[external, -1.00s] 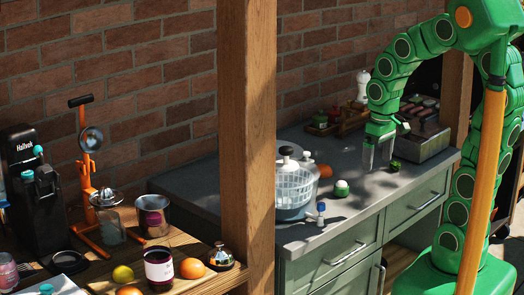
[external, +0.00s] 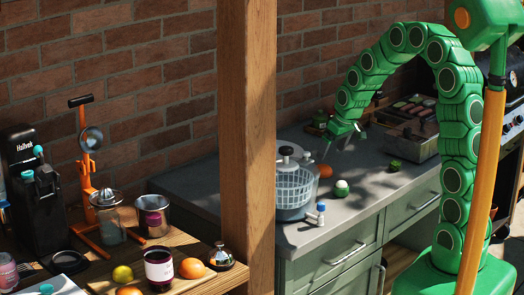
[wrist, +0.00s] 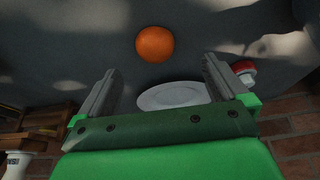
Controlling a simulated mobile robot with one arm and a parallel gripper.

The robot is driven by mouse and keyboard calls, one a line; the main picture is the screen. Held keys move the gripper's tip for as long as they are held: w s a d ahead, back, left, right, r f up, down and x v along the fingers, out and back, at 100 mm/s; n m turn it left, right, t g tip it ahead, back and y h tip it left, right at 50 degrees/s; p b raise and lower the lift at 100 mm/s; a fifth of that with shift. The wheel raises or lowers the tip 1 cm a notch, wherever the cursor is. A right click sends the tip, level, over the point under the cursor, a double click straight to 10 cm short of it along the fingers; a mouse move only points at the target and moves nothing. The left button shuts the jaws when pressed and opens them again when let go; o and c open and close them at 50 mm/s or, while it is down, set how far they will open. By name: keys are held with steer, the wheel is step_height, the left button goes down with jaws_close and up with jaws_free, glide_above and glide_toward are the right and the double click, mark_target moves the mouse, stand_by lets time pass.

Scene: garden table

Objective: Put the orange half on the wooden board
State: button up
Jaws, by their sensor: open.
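The wrist view shows my open gripper (wrist: 158,68) with nothing between the fingers. A light wooden board (external: 98,284) appears on the left table, under a dark jar, a lemon and oranges.
The salad spinner (external: 293,187) stands beside the orange piece. A white and green item (external: 342,188) and a small green one (external: 394,165) are on the counter. A wooden post (external: 246,140) stands between table and counter. A white disc (wrist: 172,96) shows in the wrist view.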

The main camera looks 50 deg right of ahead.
mark_target(324, 166)
steer(key=shift+w+d+f, duration=0.25)
steer(key=shift+w+d, duration=0.15)
steer(key=shift+w, duration=0.15)
steer(key=shift+w+f, duration=0.1)
steer(key=shift+f, duration=0.05)
steer(key=shift+x, duration=3.7)
steer(key=c, duration=1.2)
